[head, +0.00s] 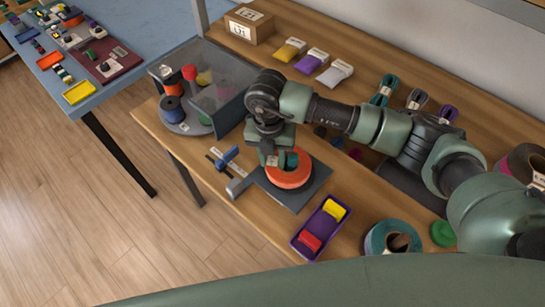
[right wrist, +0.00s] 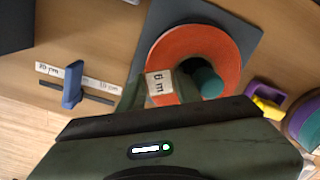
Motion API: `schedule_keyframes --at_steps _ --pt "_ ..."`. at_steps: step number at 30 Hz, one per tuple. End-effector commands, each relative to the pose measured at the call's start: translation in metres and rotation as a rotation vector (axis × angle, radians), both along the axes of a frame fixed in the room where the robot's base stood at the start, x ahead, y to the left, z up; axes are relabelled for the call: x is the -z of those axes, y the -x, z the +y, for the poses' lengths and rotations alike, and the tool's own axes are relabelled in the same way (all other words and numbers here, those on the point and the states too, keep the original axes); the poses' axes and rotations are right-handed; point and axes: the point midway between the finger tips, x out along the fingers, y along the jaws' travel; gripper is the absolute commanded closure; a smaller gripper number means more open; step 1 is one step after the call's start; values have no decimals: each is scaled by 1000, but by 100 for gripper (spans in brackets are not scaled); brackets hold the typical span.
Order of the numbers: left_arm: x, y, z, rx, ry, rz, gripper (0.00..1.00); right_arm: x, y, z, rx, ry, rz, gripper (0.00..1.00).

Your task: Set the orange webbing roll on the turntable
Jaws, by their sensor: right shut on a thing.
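The orange webbing roll (head: 289,180) lies flat over a dark square plate (head: 309,194); it also shows in the right wrist view (right wrist: 222,50), with a white "6 m" label. My right gripper (head: 274,158) is shut on the roll's near wall, with one finger inside the hole and one outside. A teal cylinder (right wrist: 207,82) stands in the roll's hole. I cannot tell whether the roll touches the plate. A round grey disc (head: 190,128) carrying several spools stands to the left, partly behind a clear panel. My left gripper is not in view.
A blue slide on a scale (head: 222,159) lies left of the plate. A purple tray (head: 318,230) with yellow and red pieces is in front. A teal roll (head: 376,240) and a green round piece (head: 443,234) lie to the right. Cord bundles (head: 384,90) are behind my right arm.

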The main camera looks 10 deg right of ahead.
Motion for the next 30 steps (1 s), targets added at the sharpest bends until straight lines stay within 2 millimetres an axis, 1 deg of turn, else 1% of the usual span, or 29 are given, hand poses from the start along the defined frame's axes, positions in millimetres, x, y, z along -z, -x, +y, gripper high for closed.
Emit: schedule_keyframes --at_steps 1,3,19,20,21,30 --pt "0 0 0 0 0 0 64 0 0 0 0 0 0 59" --pt "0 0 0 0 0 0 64 0 0 0 0 0 0 42" --pt "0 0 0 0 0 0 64 0 0 -3 3 7 3 42" --pt "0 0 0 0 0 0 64 1 0 -3 3 7 3 44" --pt "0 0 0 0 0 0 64 1 0 -3 3 7 3 38" --pt "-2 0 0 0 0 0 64 -1 0 -4 4 9 4 38"
